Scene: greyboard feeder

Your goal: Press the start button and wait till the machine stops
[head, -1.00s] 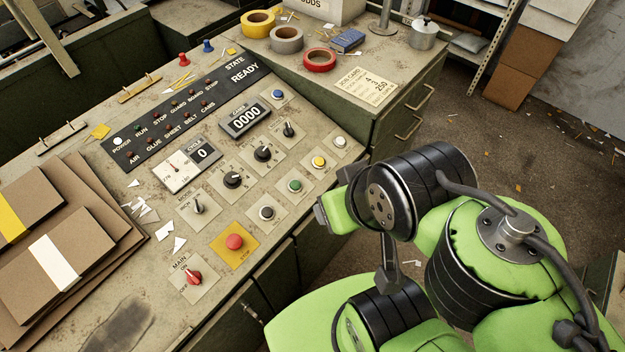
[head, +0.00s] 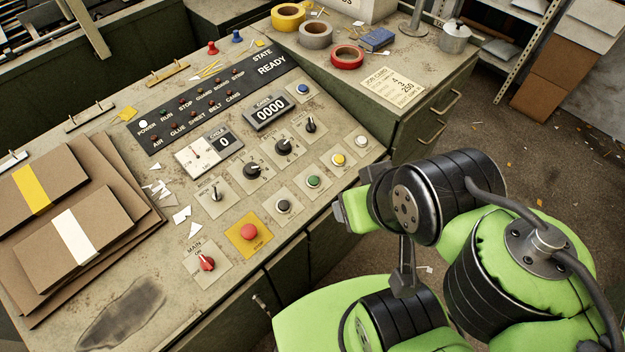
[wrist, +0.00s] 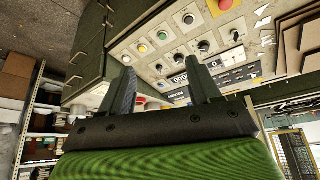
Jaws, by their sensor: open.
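The control panel (head: 236,205) carries several buttons and knobs. A green button (head: 313,181), likely the start button, sits in the lower row between a black button (head: 283,206) and a yellow button (head: 338,159). The green button also shows in the wrist view (wrist: 163,36), beyond my fingers. The state display (head: 271,64) reads READY, and the cards counter (head: 270,108) reads 0000. My gripper (wrist: 162,86) is open and empty, apart from the panel.
A red stop button (head: 249,231) on a yellow plate and a red main switch (head: 207,263) sit near the panel's front edge. Stacked brown boards (head: 118,190) lie at left. Tape rolls (head: 315,35) and a job card (head: 393,87) lie on the cabinet behind.

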